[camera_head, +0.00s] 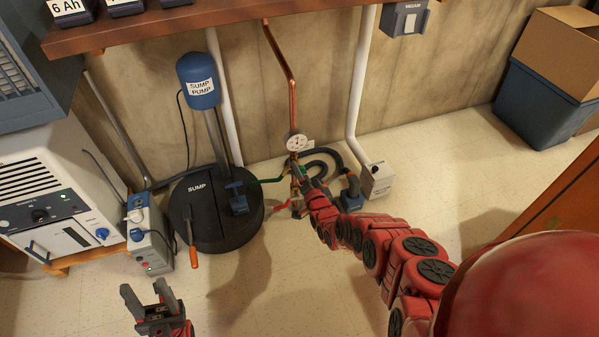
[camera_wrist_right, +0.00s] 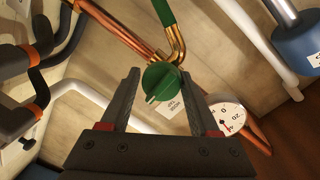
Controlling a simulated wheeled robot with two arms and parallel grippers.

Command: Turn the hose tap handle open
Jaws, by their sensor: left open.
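My right gripper (camera_wrist_right: 160,76) is open, with one finger on each side of the knob. I cannot tell whether either finger touches it. In the head view my right gripper (camera_head: 297,175) is at the pipework below the gauge and hides the knob. My left gripper (camera_head: 146,290) is open and empty over the floor at the lower left.
A pressure gauge (camera_head: 297,143) sits on the copper pipe (camera_head: 284,70), close above my right gripper. A green lever (camera_head: 266,181) and a red lever (camera_head: 281,204) are beside it. The black sump lid (camera_head: 197,200) and blue pump (camera_head: 198,82) stand left. Floor at front is clear.

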